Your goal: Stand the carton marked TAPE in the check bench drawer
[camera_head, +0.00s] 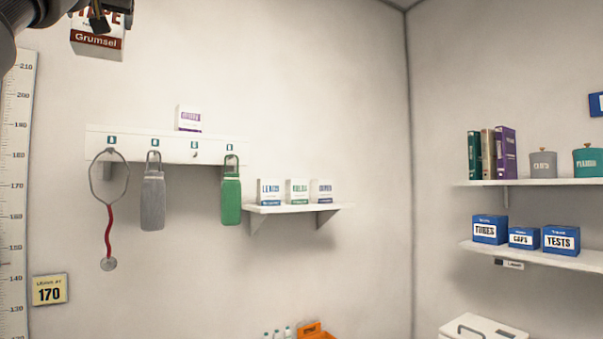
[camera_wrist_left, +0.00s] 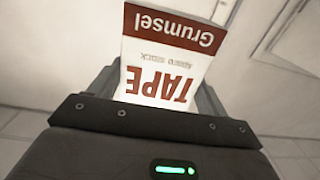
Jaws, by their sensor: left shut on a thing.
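The TAPE carton (camera_head: 97,42) is white with a dark red band reading Grumsel. It is at the top left of the head view, partly cut off by the frame's top edge. My left gripper (camera_head: 98,20) is shut on it and holds it up in the air in front of the wall. In the left wrist view the carton (camera_wrist_left: 168,60) stands between the fingers with its print upside down. The check bench drawer is not clearly in view. My right gripper is not in view.
A peg rail (camera_head: 165,142) carries a stethoscope, a grey bag, a green bag and a small carton on top. A small shelf (camera_head: 297,208) holds three cartons. Right wall shelves (camera_head: 540,182) hold binders, canisters and blue boxes. A white lidded box (camera_head: 480,328) stands low right.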

